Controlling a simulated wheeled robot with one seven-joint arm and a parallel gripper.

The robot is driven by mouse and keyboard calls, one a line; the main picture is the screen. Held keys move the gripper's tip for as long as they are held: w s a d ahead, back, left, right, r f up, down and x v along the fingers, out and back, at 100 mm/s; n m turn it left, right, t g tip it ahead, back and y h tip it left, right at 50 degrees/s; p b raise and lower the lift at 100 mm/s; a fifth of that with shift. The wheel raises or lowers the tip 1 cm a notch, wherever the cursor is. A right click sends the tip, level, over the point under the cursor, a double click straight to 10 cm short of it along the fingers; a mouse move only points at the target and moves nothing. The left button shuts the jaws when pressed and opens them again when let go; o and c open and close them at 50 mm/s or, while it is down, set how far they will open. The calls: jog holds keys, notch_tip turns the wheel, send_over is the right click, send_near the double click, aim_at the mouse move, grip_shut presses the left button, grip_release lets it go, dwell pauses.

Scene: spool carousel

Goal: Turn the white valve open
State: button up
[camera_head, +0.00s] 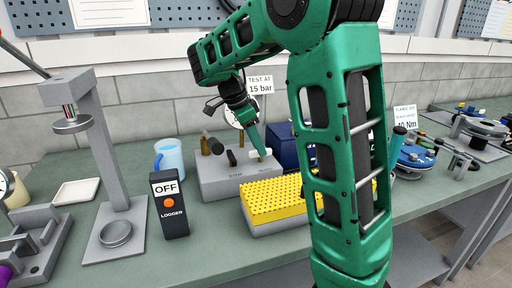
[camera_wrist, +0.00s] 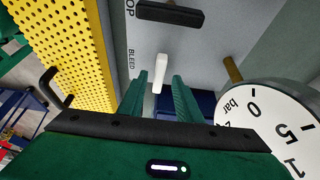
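The white valve handle (camera_wrist: 158,72) stands on the light grey block (camera_head: 222,184) beside the label BLEED. It also shows in the head view (camera_head: 261,154), partly covered by my gripper. My gripper (camera_wrist: 160,78) is open, with one green finger on each side of the handle's near end. Gaps show between the handle and both fingers, so no contact is visible. In the wrist view the handle points roughly toward my gripper. A black valve handle (camera_wrist: 170,14) lies crosswise on the same block, beside the label STOP. It also shows in the head view (camera_head: 231,157).
A round pressure gauge (camera_wrist: 275,125) is close on the right in the wrist view. A yellow perforated block (camera_head: 272,199) stands in front of the valve block. A black logger (camera_head: 169,206) reading OFF and a blue mug (camera_head: 170,157) stand to its left. A dark blue box (camera_head: 284,144) is behind.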

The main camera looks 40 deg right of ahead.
jog(key=shift+d+f, duration=0.1)
jog(key=shift+f, duration=0.3)
jog(key=shift+c, duration=0.3)
grip_shut()
